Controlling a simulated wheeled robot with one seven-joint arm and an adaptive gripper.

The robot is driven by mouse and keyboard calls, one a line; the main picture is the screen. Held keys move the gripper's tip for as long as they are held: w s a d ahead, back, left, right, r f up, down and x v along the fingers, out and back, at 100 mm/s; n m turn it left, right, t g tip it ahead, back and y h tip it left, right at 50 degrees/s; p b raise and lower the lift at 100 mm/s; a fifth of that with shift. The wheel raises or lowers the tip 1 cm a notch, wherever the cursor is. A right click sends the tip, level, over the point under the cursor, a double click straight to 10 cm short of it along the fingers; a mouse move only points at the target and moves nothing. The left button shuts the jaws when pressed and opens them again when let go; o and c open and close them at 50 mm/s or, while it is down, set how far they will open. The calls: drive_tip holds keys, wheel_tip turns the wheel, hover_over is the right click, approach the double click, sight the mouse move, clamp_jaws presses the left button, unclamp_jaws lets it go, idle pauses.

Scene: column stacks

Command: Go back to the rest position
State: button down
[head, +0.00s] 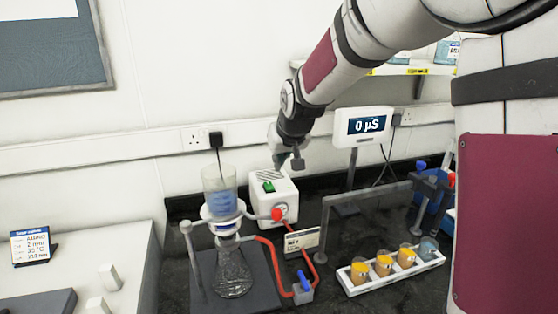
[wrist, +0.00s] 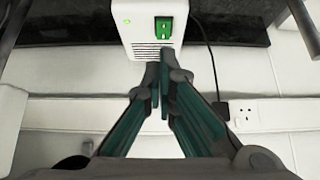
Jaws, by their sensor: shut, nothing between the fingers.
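My gripper (wrist: 160,85) is shut and empty in the wrist view, its two dark fingers with green inner faces meeting at the tips. In the head view my gripper (head: 296,164) hangs from my arm just above and behind the white box (head: 284,204) with the green switch (head: 268,187). In the wrist view the same white box (wrist: 134,44) and lit green switch (wrist: 164,23) lie just beyond the fingertips. I cannot tell whether the fingertips touch the box.
Left of the box stands a filter funnel with blue liquid (head: 221,203) on a flask (head: 233,272), joined by red tubing (head: 270,262). A white rack (head: 392,274) holds several cups. A wall socket (head: 191,139) is behind.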

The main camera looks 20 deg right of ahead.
drive_tip(key=shift+s+r, duration=0.1)
drive_tip(key=s+r+g, duration=0.1)
drive_tip(key=s+r, duration=0.2)
drive_tip(key=s, duration=0.6)
drive_tip(key=s+r, duration=0.4)
drive_tip(key=s, duration=0.4)
drive_tip(key=s+f+g, duration=0.1)
drive_tip(key=s+f, duration=0.1)
drive_tip(key=s, duration=1.6)
drive_tip(key=shift+s+a+f, duration=0.2)
drive_tip(key=shift+s+a, duration=0.1)
drive_tip(key=shift+a, duration=0.05)
